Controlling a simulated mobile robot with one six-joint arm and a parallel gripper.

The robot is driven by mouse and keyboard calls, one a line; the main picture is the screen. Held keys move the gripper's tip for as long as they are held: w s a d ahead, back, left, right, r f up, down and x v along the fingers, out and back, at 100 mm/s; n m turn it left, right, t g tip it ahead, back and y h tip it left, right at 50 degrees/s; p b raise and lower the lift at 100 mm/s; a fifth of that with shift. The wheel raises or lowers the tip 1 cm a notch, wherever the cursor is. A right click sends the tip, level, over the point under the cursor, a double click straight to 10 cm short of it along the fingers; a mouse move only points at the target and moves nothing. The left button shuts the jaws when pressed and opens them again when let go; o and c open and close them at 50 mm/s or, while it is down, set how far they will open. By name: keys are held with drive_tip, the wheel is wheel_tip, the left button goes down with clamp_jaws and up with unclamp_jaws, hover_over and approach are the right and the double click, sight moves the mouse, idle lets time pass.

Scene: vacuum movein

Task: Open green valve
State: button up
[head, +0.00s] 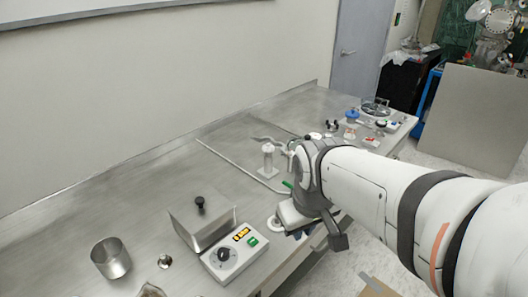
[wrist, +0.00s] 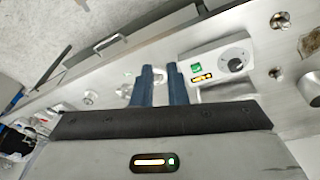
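A small green valve handle (head: 288,184) shows in the head view just left of my wrist, near a clear upright glass piece (head: 268,160) on the bench. In the head view my gripper (head: 298,233) points down over the bench's front edge, partly hidden by my wrist. The valve's body is mostly hidden.
A control box (head: 233,252) with a dial and lit display stands left of my gripper, and also shows in the wrist view (wrist: 222,62). A metal beaker (head: 111,260) stands further left. Small parts and a round tray (head: 375,108) are at the bench's far end.

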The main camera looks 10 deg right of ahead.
drive_tip(key=w+n, duration=0.5)
drive_tip(key=w, duration=0.1)
drive_tip(key=w+n+h, duration=0.1)
drive_tip(key=w+n, duration=0.4)
drive_tip(key=shift+w+a+n+g+p, duration=0.1)
drive_tip(key=shift+w+n+g+p, duration=0.2)
drive_tip(key=shift+w+p, duration=0.1)
clamp_jaws()
drive_tip(key=w+a+f+n+h, duration=0.1)
drive_tip(key=w+f+n, duration=0.4)
drive_tip(key=w+n, duration=0.7)
drive_tip(key=shift+w+a+p, duration=0.25)
drive_tip(key=shift+a+p, duration=0.1)
drive_tip(key=shift+p, duration=0.1)
drive_tip(key=x, duration=1)
drive_tip(key=shift+s+d+f+p, duration=0.1)
drive_tip(key=shift+s+f+p, duration=0.05)
drive_tip(key=shift+p, duration=0.15)
drive_tip(key=shift+w+d+r+p, duration=0.25)
drive_tip(key=shift+w+d, duration=0.15)
drive_tip(key=shift+d, duration=0.15)
drive_tip(key=shift+w+d+r+p, duration=0.25)
drive_tip(key=shift+w+d+r, duration=0.05)
drive_tip(key=shift+w+d, duration=0.5)
drive_tip(key=shift+d, duration=0.2)
